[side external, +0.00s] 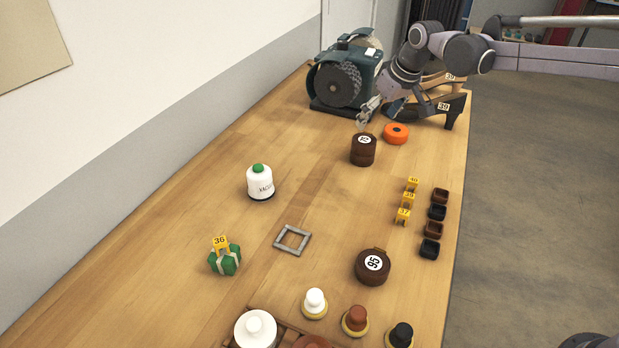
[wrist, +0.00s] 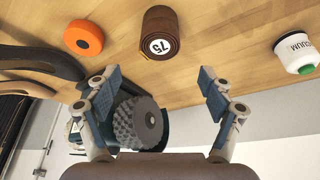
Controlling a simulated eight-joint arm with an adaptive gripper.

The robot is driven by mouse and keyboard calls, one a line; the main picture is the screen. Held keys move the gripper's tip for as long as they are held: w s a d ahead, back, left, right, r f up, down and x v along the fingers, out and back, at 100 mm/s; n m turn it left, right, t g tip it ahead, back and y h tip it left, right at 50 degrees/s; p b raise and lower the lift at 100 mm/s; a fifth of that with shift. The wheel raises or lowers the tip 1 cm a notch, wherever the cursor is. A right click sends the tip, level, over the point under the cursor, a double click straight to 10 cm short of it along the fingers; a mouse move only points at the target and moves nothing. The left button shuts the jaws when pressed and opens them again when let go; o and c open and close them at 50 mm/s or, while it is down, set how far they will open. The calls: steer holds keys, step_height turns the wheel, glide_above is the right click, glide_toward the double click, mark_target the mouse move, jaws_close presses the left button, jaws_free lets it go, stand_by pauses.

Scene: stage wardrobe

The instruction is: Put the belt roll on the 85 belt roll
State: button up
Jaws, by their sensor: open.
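A brown belt roll (side external: 363,153) with a round white label stands at the back of the table; in the wrist view this belt roll (wrist: 162,22) reads 75. A second, wider brown belt roll (side external: 371,273) lies near the front right; its tilted label looks like 95, though I cannot be sure it is not 85. Its top is clear. My gripper (side external: 368,116) is open and empty, above the table just behind the 75 roll. In the wrist view its fingers (wrist: 157,78) are spread wide, with the 75 roll beyond their tips.
An orange disc (side external: 397,133) sits right of the 75 roll. A grinder-like machine (side external: 344,80) and dark shoes (side external: 440,108) stand close to my gripper. A white bottle (side external: 260,183), grey frame (side external: 292,240) and green parcel (side external: 225,260) are farther forward. Small dark boxes (side external: 437,212) line the right edge.

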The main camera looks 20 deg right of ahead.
steer(key=s+d+r+m+t, duration=0.1)
steer(key=s+d+r, duration=0.15)
steer(key=s, duration=0.55)
steer(key=s+d+r, duration=0.2)
steer(key=s+r, duration=0.2)
steer(key=s, duration=0.5)
steer(key=s+d+f, duration=0.1)
steer(key=s+f, duration=0.2)
steer(key=s, duration=0.4)
steer(key=s+d+f+m+t, duration=0.1)
steer(key=s+d+f, duration=0.1)
steer(key=s+f, duration=0.2)
steer(key=s, duration=0.3)
steer(key=shift+s+d+t+h, duration=0.2)
steer(key=shift+t+h, duration=0.1)
steer(key=shift+h, duration=0.1)
